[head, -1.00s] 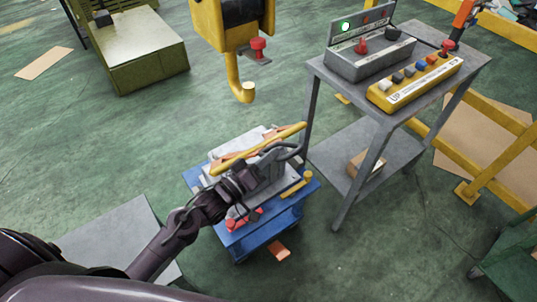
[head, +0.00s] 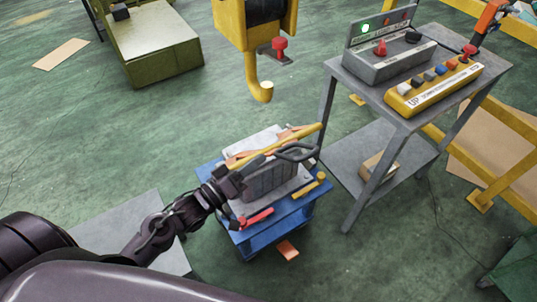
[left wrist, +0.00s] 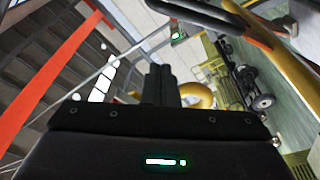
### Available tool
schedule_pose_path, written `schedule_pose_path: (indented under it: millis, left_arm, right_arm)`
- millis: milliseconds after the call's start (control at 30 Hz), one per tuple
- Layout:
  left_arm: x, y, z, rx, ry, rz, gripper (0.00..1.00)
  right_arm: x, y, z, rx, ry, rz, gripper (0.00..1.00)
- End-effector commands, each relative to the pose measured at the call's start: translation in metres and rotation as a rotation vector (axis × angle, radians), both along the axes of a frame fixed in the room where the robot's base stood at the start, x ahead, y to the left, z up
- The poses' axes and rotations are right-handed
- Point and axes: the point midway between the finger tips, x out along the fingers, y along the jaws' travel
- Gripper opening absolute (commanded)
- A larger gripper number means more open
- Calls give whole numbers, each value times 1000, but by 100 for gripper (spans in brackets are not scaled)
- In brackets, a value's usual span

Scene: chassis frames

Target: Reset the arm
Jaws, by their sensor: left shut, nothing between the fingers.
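My left arm comes in from the lower left in the head view. Its dark gripper (head: 232,181) is at the left side of the grey block (head: 270,180) on the blue cart (head: 262,238). I cannot tell whether it touches the block. In the left wrist view the gripper fingers (left wrist: 160,84) are together with nothing between them. My right gripper is not in view.
A yellow bar (head: 285,146) and a dark handle lie over the block. A yellow crane hook (head: 260,90) hangs behind it. A grey metal table (head: 447,88) with a yellow control box (head: 434,88) stands to the right.

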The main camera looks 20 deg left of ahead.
Motion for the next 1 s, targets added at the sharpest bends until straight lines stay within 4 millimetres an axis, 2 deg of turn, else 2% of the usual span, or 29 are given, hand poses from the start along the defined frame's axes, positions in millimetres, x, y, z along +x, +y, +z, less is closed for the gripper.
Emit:
schedule_pose_path:
  millis: [200, 767, 867, 967, 1000]
  left_arm:
    - [-10, 6, -1, 2, -1, -1, 0]
    - [-9, 7, -3, 4, 2, 4, 0]
    - [-7, 12, -24, 37, 31, 32, 0]
    - [-5, 25, -73, 118, 105, 89, 0]
    - [-6, 31, -99, 164, 146, 117, 0]
  right_arm:
    - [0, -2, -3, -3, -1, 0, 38]
    - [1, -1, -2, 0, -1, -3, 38]
    - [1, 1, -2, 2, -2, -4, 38]
    - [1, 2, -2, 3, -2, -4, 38]
    - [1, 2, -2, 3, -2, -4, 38]
